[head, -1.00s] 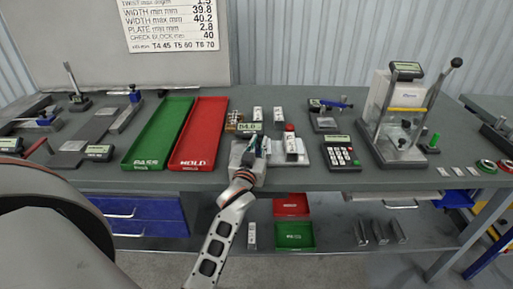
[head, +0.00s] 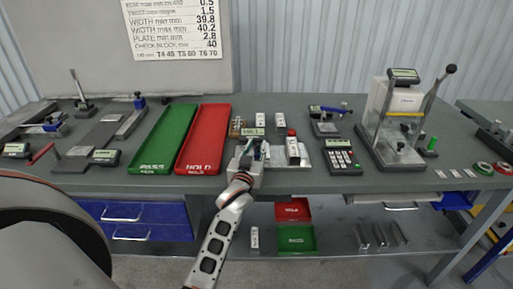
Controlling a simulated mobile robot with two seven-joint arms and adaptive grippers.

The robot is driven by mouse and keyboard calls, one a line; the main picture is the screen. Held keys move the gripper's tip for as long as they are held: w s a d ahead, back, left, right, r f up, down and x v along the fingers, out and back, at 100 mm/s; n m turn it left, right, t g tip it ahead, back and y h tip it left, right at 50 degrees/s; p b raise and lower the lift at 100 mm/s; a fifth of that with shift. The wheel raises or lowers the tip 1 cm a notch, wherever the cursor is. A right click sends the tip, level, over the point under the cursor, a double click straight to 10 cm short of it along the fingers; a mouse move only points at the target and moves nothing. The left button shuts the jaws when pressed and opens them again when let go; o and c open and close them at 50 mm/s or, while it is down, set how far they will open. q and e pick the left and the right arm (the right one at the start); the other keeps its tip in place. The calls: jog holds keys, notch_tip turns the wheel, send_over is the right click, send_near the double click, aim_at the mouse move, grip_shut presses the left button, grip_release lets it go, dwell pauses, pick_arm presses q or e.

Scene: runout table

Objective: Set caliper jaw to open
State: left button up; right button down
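A small device with a pale digital display (head: 253,131), which looks like the caliper, is at the middle of the bench, just right of the red tray. My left gripper (head: 252,152) is right in front of it, pointing away from me, over a light grey block or plate. The gripper and wrist cover much of the device, so its jaw cannot be made out. The fingers are too small and overlapped to tell whether they are open, shut or touching it. My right gripper is not in view.
A green PASS tray (head: 165,140) and red HOLD tray (head: 204,139) lie left of my gripper. A block with a red knob (head: 292,148), a keypad device (head: 342,157) and a lever press (head: 397,135) stand to the right. A wall chart (head: 172,28) hangs behind.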

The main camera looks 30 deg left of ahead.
pick_arm(q)
jog(key=shift+v, duration=3.8)
